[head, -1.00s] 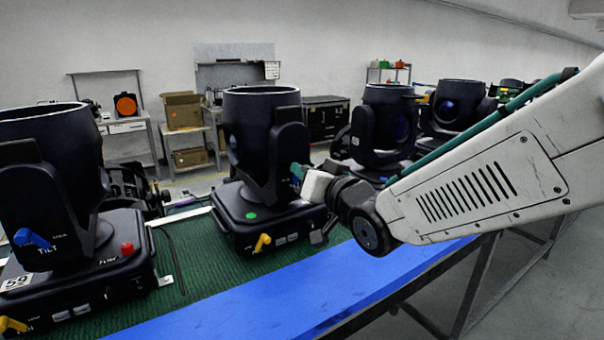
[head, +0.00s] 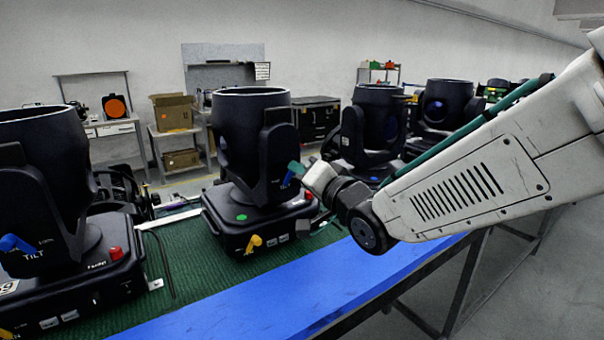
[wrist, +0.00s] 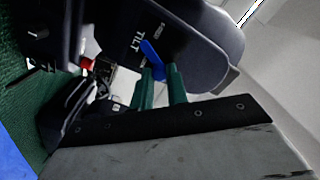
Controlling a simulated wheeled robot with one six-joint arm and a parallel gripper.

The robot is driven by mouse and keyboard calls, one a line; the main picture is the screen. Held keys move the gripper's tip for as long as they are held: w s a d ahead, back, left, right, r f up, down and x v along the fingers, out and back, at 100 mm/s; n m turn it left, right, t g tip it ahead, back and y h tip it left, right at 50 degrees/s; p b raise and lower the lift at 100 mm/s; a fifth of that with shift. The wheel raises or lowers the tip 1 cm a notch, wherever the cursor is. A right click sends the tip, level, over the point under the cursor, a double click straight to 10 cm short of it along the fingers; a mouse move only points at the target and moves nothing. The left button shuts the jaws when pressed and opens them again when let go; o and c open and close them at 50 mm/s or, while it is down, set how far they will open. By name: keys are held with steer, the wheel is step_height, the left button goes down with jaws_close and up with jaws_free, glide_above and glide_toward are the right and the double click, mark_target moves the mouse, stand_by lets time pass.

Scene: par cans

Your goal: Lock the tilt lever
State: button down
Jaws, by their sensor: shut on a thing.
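The blue tilt lever (head: 287,179) sits on the side of the yoke of the middle black moving-head light (head: 250,120). In the wrist view the blue lever (wrist: 152,58) stands beside the white TILT lettering, at a slant to it. My gripper (head: 295,168) is at this lever. In the wrist view its two green fingers (wrist: 161,80) are close on either side of the lever, shut on it. The lever's lower end is partly hidden by the fingers. Whether it is at the locked mark cannot be read.
A similar light (head: 45,180) with its own blue lever stands at the left, and more stand in a row to the right. A yellow lever (head: 254,243) sticks out of the middle light's base. The bench has a green mat (head: 190,270) and a blue front edge (head: 280,300).

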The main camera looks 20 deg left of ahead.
steer(key=c, duration=1.4)
jaws_free()
steer(key=v, duration=0.8)
steer(key=shift+w, duration=0.1)
